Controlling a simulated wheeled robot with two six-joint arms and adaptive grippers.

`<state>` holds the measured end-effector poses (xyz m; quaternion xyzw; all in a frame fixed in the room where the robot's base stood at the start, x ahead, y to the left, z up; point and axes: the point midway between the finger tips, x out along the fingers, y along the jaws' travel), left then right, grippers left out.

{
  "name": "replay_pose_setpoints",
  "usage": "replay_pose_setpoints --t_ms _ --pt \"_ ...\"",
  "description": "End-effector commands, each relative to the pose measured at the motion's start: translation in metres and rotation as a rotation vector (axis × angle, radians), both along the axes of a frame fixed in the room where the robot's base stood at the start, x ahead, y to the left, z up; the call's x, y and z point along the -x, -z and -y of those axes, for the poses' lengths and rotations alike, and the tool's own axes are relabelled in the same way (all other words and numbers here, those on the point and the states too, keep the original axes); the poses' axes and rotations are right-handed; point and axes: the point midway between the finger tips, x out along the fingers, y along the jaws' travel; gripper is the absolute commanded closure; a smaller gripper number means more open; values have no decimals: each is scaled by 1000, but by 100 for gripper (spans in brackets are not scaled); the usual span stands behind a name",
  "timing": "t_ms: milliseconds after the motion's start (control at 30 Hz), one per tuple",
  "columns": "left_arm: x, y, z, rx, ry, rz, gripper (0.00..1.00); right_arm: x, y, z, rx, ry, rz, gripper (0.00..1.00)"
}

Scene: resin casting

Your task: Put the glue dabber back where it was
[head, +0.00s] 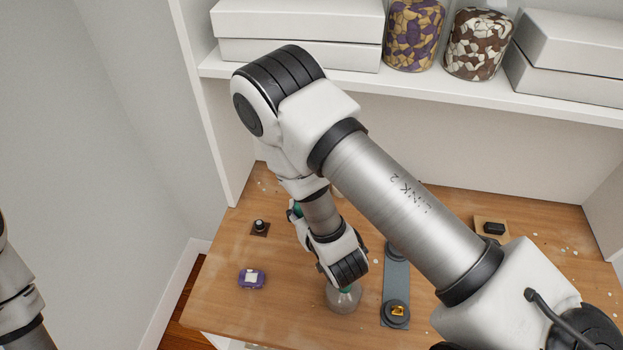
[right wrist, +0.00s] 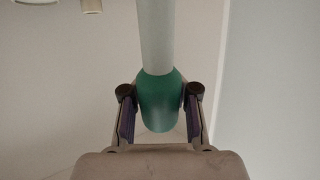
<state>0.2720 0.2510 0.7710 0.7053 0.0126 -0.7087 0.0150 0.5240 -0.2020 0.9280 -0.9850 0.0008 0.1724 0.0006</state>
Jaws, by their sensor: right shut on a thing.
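The glue dabber has a green rounded end and a long pale shaft. In the right wrist view the dabber (right wrist: 158,108) stands between the purple pads of my right gripper (right wrist: 157,90), which is shut on the green part. The pale shaft runs up out of the picture. In the head view a bit of green, seemingly the dabber (head: 297,209), shows at the left of my forearm. My right gripper (head: 293,214) is mostly hidden there. A clear round jar (head: 343,300) with a green top stands below my wrist. My left gripper is out of view.
A shelf (head: 400,83) holds boxes and chip-filled jars.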

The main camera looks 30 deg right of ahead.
Motion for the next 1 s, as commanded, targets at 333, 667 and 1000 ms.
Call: replay_pose_setpoints --t_ms 333,667,1000 --pt "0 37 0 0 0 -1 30 -3 -10 26 14 108 134 100" --pt "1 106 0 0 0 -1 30 -16 -16 41 28 172 223 100" --pt "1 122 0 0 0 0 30 -38 -31 51 34 181 304 100"
